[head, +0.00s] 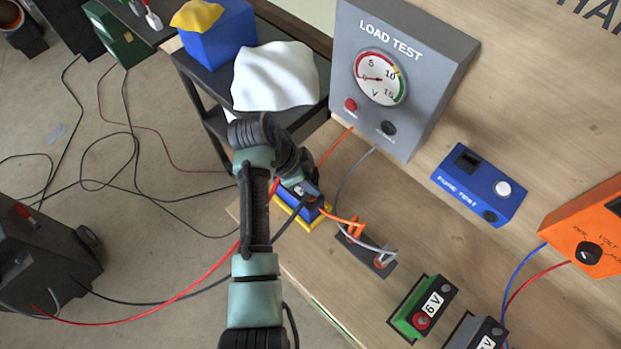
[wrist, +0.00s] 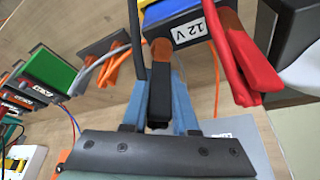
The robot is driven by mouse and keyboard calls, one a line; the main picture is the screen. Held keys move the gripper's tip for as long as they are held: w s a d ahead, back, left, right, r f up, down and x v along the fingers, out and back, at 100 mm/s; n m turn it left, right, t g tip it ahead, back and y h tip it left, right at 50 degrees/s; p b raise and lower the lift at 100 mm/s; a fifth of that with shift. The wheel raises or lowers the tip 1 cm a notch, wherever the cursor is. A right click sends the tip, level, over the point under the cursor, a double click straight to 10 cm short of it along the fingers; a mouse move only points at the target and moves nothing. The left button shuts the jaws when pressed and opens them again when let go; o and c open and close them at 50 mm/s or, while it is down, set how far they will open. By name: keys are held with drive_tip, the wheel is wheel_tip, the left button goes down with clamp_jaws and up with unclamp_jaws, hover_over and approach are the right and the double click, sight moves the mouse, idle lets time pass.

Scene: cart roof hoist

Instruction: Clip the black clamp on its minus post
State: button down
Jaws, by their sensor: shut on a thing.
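My gripper (wrist: 160,108) shows two blue fingers closed on the black clamp (wrist: 161,92) in the wrist view. The clamp's copper-coloured jaws (wrist: 162,50) are at the near edge of the blue 12 V battery (wrist: 188,33), left of its label. Whether they grip the minus post is not clear; the post is hidden. The red clamp (wrist: 238,62) is at the battery's other end. In the head view my gripper (head: 308,190) is over the battery (head: 313,212), which sits in a yellow tray (head: 285,224) and is partly covered by my arm.
A small dark stand (head: 370,256) with orange and grey leads is right of the battery. The LOAD TEST box (head: 415,60) stands behind it. Green (head: 415,312) and grey 6 V batteries are at the front right. Red and black cables (head: 200,297) run left off the bench.

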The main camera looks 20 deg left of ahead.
drive_tip(key=shift+f+b, duration=0.3)
drive_tip(key=shift+f, duration=0.2)
drive_tip(key=c, duration=0.6)
unclamp_jaws()
drive_tip(key=shift+r, duration=0.1)
drive_tip(key=v, duration=1.2)
drive_tip(key=shift+r+p, duration=0.35)
drive_tip(key=shift+r, duration=0.05)
